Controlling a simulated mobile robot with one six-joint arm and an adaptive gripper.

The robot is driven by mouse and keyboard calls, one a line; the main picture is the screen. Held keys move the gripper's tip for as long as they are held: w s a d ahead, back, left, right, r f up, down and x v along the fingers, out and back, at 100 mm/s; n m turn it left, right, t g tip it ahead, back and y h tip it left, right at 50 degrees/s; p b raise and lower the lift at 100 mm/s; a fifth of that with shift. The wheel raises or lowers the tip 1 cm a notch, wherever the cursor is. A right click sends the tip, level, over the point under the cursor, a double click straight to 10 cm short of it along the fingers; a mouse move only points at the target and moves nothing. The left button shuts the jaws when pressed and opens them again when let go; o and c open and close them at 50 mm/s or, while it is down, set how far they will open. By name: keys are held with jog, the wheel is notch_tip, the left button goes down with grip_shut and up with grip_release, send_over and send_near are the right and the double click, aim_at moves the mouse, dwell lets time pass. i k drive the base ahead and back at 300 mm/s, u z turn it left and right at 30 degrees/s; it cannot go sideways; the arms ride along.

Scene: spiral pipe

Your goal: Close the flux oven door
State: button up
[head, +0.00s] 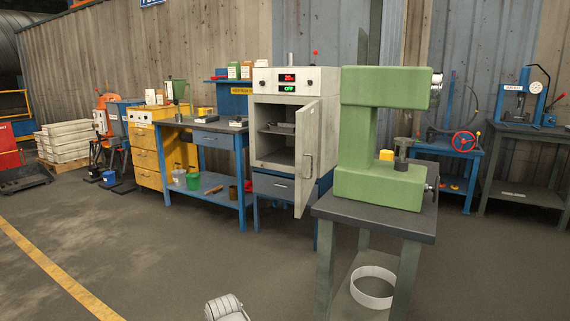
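The flux oven (293,76) is a pale box with a lit red and green display, standing on a blue stand in the middle of the head view. Its door (309,140) stands wide open, swung out toward me from the right side of the opening. Inside the oven, a shelf with a dark tray (280,128) is visible. A pale ribbed part, apparently of my arm, shows at the bottom edge. My gripper is not in view, so its state is not shown.
A green machine (375,185) on a dark-topped table (330,208) stands close at the right of the open door. A blue workbench (200,126) stands left of the oven. Open floor (150,240) lies in front and to the left.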

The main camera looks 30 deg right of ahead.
aim_at(308, 118)
jog(key=z, duration=0.1)
jog(key=i, duration=1.35)
jog(key=z, duration=0.75)
